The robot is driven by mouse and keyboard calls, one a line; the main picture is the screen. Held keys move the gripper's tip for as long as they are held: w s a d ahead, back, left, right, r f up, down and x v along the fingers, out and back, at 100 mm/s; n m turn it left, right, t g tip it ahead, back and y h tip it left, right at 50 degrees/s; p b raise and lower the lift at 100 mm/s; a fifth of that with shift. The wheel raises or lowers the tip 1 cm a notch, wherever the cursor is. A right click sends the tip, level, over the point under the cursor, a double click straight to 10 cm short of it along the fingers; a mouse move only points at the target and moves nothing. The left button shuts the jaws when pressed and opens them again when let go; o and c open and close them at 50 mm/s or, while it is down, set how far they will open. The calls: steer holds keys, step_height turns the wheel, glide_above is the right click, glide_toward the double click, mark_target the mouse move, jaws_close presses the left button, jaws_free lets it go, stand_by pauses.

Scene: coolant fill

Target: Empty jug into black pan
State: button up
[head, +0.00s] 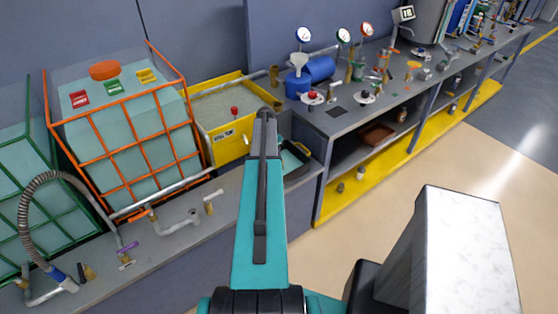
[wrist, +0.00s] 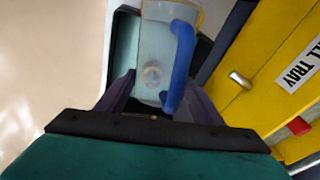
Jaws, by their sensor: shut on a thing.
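The jug (wrist: 158,40) is pale and translucent with a blue handle (wrist: 182,60). In the wrist view my gripper (wrist: 152,98) is shut on it, a dark finger on each side of its lower part. The jug lies across the black pan (wrist: 202,62) in this view; I cannot tell its exact tilt or height, nor how much liquid is in it. The pan (head: 303,171) also shows in the head view, just right of my arm, with teal inside. My arm hides the jug and my gripper there.
A yellow spill tray (head: 222,142) stands beside the pan, with a small red knob on it. A teal tank in an orange cage (head: 130,150) stands to the left. A grey bench (head: 345,118) with gauges, a blue drum (head: 318,70) and many small fittings runs to the right.

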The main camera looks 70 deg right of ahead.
steer(key=shift+s+d+f+y, duration=0.15)
steer(key=shift+d+f+y, duration=0.15)
steer(key=shift+d, duration=0.05)
steer(key=shift+s+d+r+t+y+p, duration=0.25)
steer(key=shift+d+t+y+p, duration=0.25)
steer(key=shift+y+p, duration=0.4)
stand_by(0.5)
stand_by(0.3)
steer(key=shift+a+f+h+b, duration=0.25)
steer(key=shift+a+h+b, duration=0.2)
steer(key=shift+h, duration=0.05)
steer(key=shift+w+a+f+g+h+b, duration=0.2)
steer(key=shift+a+g+h+b, duration=0.15)
steer(key=shift+b, duration=0.25)
steer(key=shift+w+a+r+g+h, duration=0.15)
steer(key=shift+a+r+h, duration=0.2)
steer(key=shift+r, duration=0.15)
steer(key=shift+w+a+r+g+h, duration=0.15)
steer(key=shift+a+r+h, duration=0.15)
steer(key=shift+r, duration=0.15)
steer(key=shift+w+r, duration=0.1)
steer(key=shift+r, duration=0.05)
steer(key=shift+a, duration=0.1)
